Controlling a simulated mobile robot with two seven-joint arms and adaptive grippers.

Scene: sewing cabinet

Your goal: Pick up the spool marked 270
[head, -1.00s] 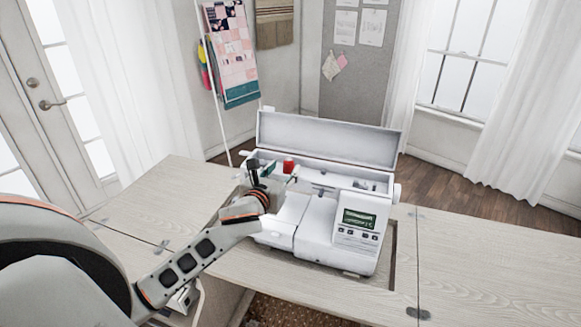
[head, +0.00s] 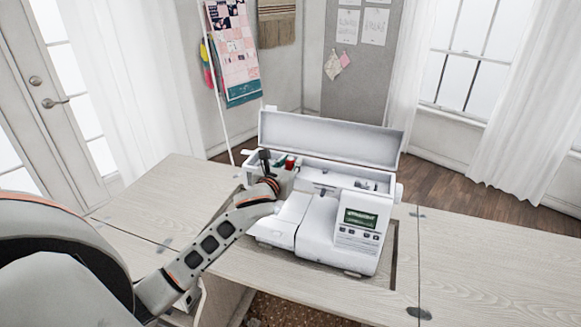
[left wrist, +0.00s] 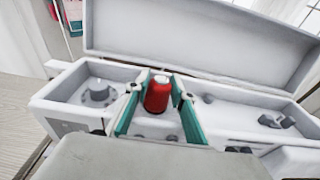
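A red spool (left wrist: 158,94) stands upright in the open top compartment of the white sewing machine (head: 318,228). It also shows small in the head view (head: 290,164), partly hidden by my left gripper. No marking is readable on it. My left gripper (left wrist: 160,110) is open, its two green-lined fingers on either side of the red spool, with gaps between fingers and spool. In the head view the left gripper (head: 278,170) reaches over the left end of the machine. My right gripper is not in view.
The machine's lid (head: 328,138) stands raised behind the compartment. An empty spool holder (left wrist: 98,93) lies left of the fingers, and grey parts (left wrist: 277,121) lie to the right. The wooden table (head: 480,255) is clear on the right.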

